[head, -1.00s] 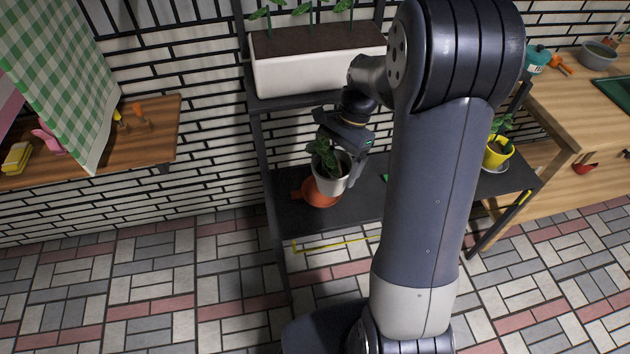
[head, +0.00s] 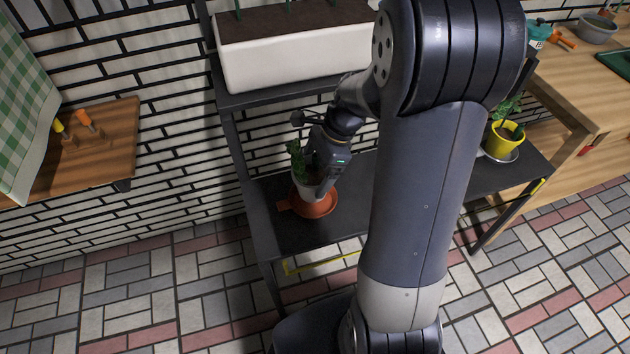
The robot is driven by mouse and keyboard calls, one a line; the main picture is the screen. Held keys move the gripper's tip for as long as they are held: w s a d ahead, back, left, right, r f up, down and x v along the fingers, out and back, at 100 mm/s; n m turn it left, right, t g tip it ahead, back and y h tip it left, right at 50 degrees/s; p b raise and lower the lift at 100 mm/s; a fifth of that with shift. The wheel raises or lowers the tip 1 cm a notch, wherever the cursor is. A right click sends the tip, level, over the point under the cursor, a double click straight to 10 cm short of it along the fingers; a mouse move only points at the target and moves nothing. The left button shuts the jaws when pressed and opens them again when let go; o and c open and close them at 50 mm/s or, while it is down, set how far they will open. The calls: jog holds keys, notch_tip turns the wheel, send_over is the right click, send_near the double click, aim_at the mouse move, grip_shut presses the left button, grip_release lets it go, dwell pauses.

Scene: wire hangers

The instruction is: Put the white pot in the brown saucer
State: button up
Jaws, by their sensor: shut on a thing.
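The white pot (head: 303,191) with a leafy green plant (head: 297,158) is over the brown saucer (head: 322,209) on the dark lower shelf. Its base overlaps the saucer's left and middle part in the picture. I cannot tell whether the base touches the saucer. My gripper (head: 317,182) is shut on the pot from the right side and hides part of it. The saucer's rim shows in front of the pot and to its right.
A long white planter (head: 290,55) stands on the shelf above. A yellow pot (head: 505,138) on a grey saucer is at the right end of the lower shelf. Bare shelf (head: 280,236) lies in front of the brown saucer. A wooden wall shelf (head: 105,150) is at the left.

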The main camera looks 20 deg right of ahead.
aim_at(318, 176)
jog(key=shift+f+b, duration=0.45)
jog(key=shift+f, duration=1.3)
jog(key=shift+f, duration=0.1)
jog(key=o, duration=1.4)
jog(key=p+v, duration=0.2)
jog(key=v, duration=1)
jog(key=shift+p, duration=0.4)
